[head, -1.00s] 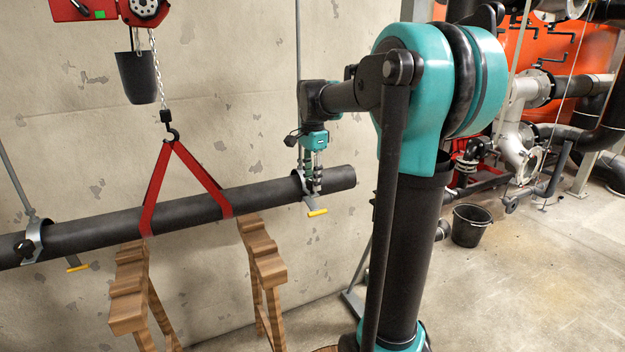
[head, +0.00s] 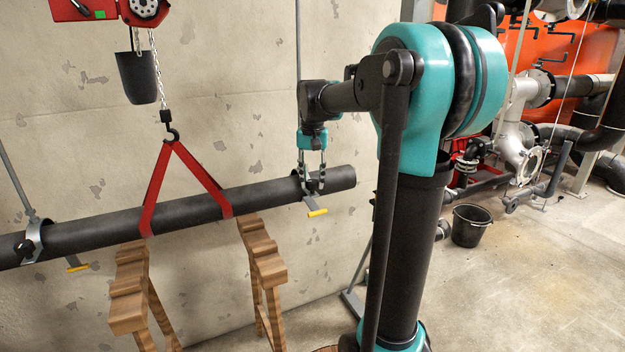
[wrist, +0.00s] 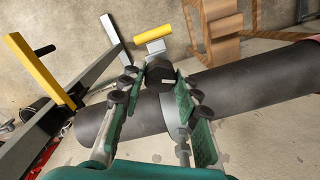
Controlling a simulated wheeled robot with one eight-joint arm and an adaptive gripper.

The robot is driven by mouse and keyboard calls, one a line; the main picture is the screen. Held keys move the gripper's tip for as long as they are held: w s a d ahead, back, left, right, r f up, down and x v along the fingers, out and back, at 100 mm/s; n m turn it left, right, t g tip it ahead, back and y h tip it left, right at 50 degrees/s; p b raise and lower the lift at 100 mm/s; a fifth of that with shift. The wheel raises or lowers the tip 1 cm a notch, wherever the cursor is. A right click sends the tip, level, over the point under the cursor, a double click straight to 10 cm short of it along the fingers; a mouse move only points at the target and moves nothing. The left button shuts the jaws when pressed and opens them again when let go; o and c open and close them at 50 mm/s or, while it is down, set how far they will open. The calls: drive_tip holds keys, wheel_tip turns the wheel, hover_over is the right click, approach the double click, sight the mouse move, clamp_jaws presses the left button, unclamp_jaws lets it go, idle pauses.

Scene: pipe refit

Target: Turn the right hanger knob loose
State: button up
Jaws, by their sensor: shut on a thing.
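The right hanger (head: 297,176) is a light metal clamp around the dark pipe (head: 190,214), near the pipe's right end, under a thin rod. Its knob (wrist: 161,72) is dark and faceted, with a pale mark, and shows in the wrist view. My gripper (wrist: 153,80) has its fingertips on both sides of the knob and is shut on it. In the head view my gripper (head: 312,188) points down at the hanger and its fingers mostly hide the knob. The left hanger (head: 34,240) holds the pipe's left part, with its own dark knob.
A red sling (head: 155,190) from the hoist hook (head: 173,134) is around the pipe. Wooden trestles (head: 262,260) stand beneath it. A yellow-handled lever (head: 317,212) sticks out below the right hanger. A black bucket (head: 470,225) stands on the floor at right.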

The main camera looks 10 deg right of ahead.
drive_tip(key=n, duration=0.5)
drive_tip(key=shift+n, duration=0.3)
drive_tip(key=n, duration=1.1)
drive_tip(key=shift+n, duration=0.4)
drive_tip(key=n, duration=0.5)
drive_tip(key=o, duration=0.9)
